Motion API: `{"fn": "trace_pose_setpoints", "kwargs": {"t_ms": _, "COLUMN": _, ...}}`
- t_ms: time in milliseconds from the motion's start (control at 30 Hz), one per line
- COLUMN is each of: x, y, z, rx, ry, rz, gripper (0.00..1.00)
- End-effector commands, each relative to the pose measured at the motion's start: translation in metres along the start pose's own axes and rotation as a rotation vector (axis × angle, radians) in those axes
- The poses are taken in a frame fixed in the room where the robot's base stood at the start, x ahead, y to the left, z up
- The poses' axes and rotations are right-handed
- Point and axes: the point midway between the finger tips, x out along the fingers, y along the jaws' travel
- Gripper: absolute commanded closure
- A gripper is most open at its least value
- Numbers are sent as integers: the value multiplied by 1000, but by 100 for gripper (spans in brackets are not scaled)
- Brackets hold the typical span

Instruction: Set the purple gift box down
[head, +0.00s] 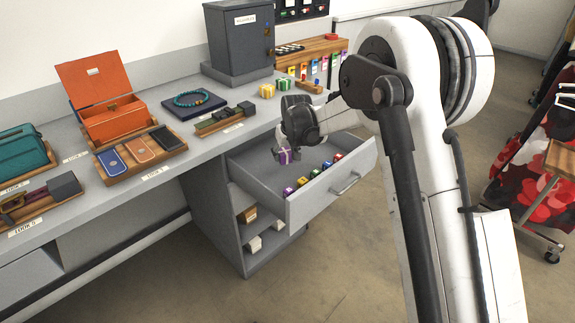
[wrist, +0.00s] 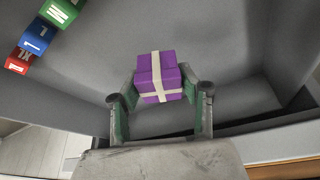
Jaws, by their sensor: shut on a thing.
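The purple gift box (head: 285,156) with a pale ribbon is at my gripper (head: 283,150), over the open drawer (head: 262,172) in the head view. In the wrist view the purple gift box (wrist: 158,76) sits between the two fingers of my gripper (wrist: 160,98), which is shut on it. The grey drawer floor (wrist: 235,60) lies beneath it. Whether the box touches the drawer floor I cannot tell.
Several coloured blocks (head: 314,173) stand in a row along the drawer's front side; they show at the wrist view's upper left (wrist: 38,38). Two striped gift boxes (head: 267,91) stand on the counter. The drawer floor around the purple box is clear.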

Motion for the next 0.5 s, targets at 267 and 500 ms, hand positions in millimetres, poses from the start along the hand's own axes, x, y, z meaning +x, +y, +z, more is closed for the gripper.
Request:
{"fn": "trace_pose_setpoints", "kwargs": {"t_ms": 267, "x": 13, "y": 11, "z": 3, "rx": -1, "ry": 0, "rz": 0, "gripper": 88}}
{"fn": "trace_pose_setpoints", "kwargs": {"t_ms": 500, "x": 42, "y": 11, "z": 15, "rx": 0, "ry": 0, "rz": 0, "gripper": 88}}
